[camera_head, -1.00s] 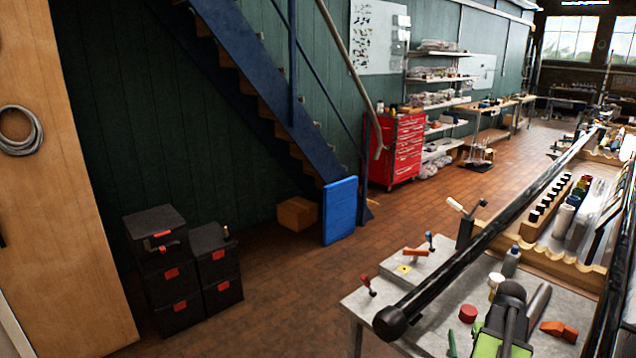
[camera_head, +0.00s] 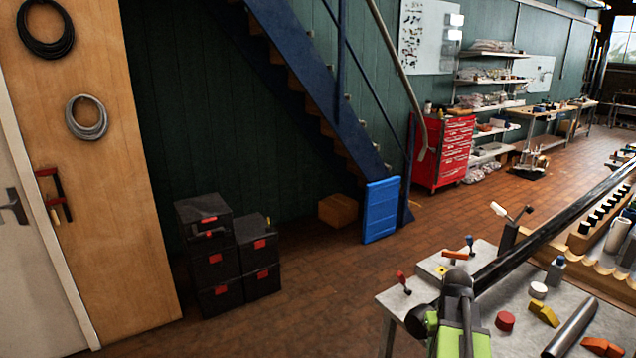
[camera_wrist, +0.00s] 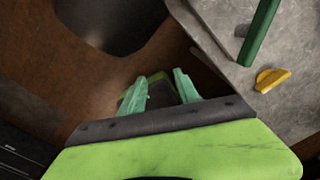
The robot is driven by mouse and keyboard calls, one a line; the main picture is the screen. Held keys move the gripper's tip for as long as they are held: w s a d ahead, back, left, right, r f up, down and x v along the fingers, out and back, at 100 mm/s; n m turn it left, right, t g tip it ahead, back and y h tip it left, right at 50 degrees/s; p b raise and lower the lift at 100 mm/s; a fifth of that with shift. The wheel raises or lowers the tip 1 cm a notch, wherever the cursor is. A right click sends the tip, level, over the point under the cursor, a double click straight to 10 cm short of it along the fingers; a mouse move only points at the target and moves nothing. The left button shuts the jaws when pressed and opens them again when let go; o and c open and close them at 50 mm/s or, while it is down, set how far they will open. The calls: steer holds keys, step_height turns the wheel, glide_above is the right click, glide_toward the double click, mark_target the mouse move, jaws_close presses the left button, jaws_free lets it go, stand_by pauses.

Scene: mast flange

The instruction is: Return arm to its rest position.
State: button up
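My arm (camera_head: 460,312), lime green and dark grey, rises from the bottom of the head view in front of the workbench. My gripper (camera_wrist: 160,84) shows in the wrist view with its two pale green fingers apart. No held object can be made out; a dark and lime shape shows behind the fingers, and I cannot tell what it is. The gripper hangs over the brown floor, beside the bench edge. In the head view I cannot make out the fingers.
The grey workbench (camera_head: 530,332) bears a long black mast (camera_head: 545,230), a red cap (camera_head: 505,321), yellow and orange pieces and a metal tube (camera_head: 572,326). Black boxes (camera_head: 215,258) stand left by the stairs. The brick floor (camera_head: 330,300) between is clear.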

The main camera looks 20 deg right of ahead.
steer(key=w+a+m, duration=0.2)
steer(key=a+m, duration=1.4)
steer(key=a, duration=0.1)
steer(key=w+a+m, duration=0.3)
steer(key=a+m, duration=1.3)
steer(key=a, duration=0.1)
steer(key=shift+w+m, duration=0.15)
steer(key=shift+m, duration=0.25)
steer(key=shift+d, duration=0.15)
